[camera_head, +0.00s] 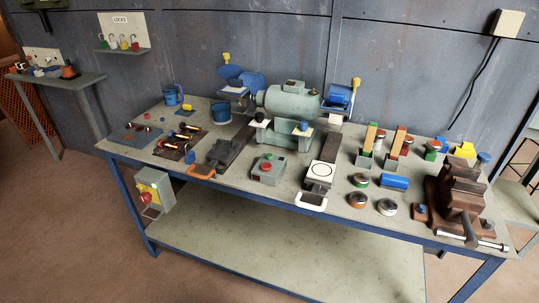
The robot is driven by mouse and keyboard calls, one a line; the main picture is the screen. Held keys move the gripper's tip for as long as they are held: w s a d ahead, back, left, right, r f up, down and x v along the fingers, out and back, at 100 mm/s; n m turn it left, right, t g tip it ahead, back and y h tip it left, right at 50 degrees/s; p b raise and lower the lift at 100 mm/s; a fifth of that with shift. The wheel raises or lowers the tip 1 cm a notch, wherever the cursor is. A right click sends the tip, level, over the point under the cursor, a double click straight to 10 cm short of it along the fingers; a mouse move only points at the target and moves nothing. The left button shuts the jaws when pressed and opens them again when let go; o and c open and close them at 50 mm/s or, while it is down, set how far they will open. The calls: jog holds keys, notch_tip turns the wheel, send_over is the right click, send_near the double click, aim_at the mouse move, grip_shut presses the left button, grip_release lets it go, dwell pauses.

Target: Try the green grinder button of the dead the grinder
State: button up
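A grey-green bench grinder (289,103) stands at the back middle of the workbench, with a blue wheel guard on each side. In front of it, a small grey-green box (278,170) lies on the bench top. It carries a red button and what looks like a green button, both too small to make out clearly. Nothing touches the box. Whether the grinder has power cannot be told. My gripper is not in view.
The workbench (230,165) holds a tray with an orange handle, a white plate with a circle, several tins (387,207) and a brown vise (455,200). A yellow-faced switch box with a red knob (147,196) hangs below the front left. The lower shelf (300,250) is bare.

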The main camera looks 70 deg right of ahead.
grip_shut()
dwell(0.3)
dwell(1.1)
